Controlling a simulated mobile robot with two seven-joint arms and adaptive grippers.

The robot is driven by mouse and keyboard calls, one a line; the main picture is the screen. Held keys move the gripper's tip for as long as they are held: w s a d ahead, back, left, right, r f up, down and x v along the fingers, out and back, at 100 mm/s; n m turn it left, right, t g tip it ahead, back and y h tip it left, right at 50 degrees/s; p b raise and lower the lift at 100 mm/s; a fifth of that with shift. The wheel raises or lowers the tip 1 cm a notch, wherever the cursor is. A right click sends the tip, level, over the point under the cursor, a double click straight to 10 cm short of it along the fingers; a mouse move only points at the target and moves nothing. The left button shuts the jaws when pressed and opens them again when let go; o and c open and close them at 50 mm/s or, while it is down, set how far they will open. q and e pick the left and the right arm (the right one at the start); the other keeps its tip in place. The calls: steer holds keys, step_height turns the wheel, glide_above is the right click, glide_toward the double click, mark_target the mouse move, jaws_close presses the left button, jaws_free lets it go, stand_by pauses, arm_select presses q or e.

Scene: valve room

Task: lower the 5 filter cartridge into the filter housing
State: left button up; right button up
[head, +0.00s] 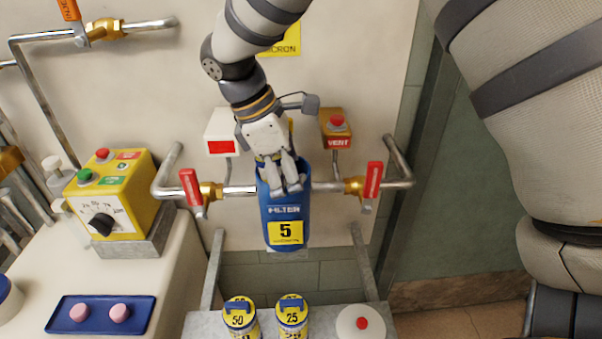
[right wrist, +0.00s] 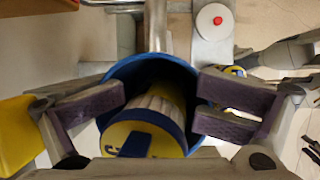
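The blue filter housing (head: 273,212), with a yellow 5 label, stands upright between two pipes; its open mouth (right wrist: 130,68) shows in the right wrist view. A cartridge with a yellow cap, blue handle (right wrist: 130,143) and pale pleated side is inside the mouth, off-centre towards the lower left. I cannot read its number or tell how deep it sits. My right gripper (head: 283,178) is at the housing mouth. In the right wrist view its fingers (right wrist: 163,110) are wide apart, either side of the cartridge, with no clear contact. In the head view the gripper hides the cartridge. My left gripper is not clearly seen.
Cartridges marked 50 (head: 239,318) and 25 (head: 291,316) stand on the grey bench below, beside a white disc with a red knob (head: 361,323). Red valve handles (head: 189,187) and (head: 373,180) flank the housing. A yellow control box (head: 110,200) is at left.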

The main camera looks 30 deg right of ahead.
mark_target(277, 156)
steer(key=v, duration=0.7)
steer(key=shift+w+a+r, duration=0.15)
steer(key=shift+a, duration=0.15)
arm_select(q)
steer(key=shift+w+f, duration=0.25)
arm_select(e)
steer(key=shift+r, duration=0.2)
arm_select(q)
steer(key=shift+p, duration=0.3)
arm_select(e)
steer(key=shift+d, duration=0.1)
